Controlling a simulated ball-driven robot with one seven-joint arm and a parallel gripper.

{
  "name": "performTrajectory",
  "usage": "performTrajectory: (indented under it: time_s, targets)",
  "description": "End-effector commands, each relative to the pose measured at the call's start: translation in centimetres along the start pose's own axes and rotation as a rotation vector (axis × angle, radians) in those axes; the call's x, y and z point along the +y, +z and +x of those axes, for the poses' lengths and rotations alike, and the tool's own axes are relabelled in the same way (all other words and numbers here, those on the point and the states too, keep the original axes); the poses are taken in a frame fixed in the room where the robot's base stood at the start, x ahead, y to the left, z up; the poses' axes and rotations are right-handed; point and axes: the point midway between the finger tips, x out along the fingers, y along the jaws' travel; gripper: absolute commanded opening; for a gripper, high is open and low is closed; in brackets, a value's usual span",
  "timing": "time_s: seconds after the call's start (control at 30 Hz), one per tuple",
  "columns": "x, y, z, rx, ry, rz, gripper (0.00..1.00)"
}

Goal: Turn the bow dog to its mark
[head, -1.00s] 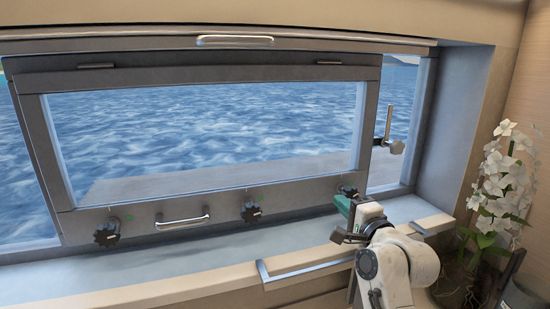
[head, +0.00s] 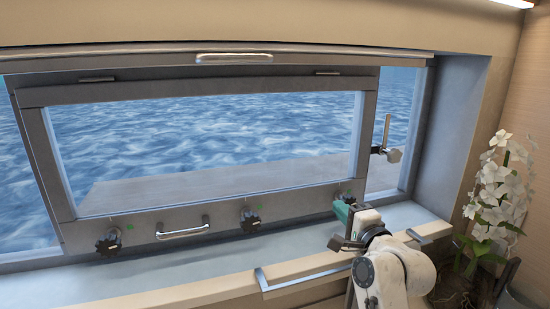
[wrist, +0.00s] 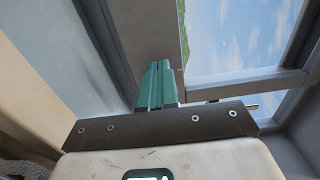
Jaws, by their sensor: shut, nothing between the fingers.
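Along the lower rail of the window frame are dark star-shaped dog knobs, each with a small green mark close by. One knob (head: 108,243) is at the left and another (head: 251,220) is right of the middle. A third knob (head: 348,197) is at the right, mostly hidden behind my gripper. I cannot tell which is the bow dog. My gripper (head: 343,211) has green fingers, held shut and empty beside the right knob. In the wrist view the shut fingers (wrist: 158,85) point at the frame's edge, and no knob shows there.
A chrome handle (head: 183,227) sits on the lower rail, and another (head: 234,58) is above the window. A stay with a clamp (head: 387,153) stands at the right. The sill (head: 190,260) is clear. A potted white orchid (head: 495,195) is at the far right.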

Motion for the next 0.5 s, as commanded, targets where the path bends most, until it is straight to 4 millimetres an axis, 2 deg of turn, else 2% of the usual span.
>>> performTrajectory:
  time_s: [0.5]
  targets:
    - [0.0,0.2,-5.1,-0.005,0.004,0.001,0.0]
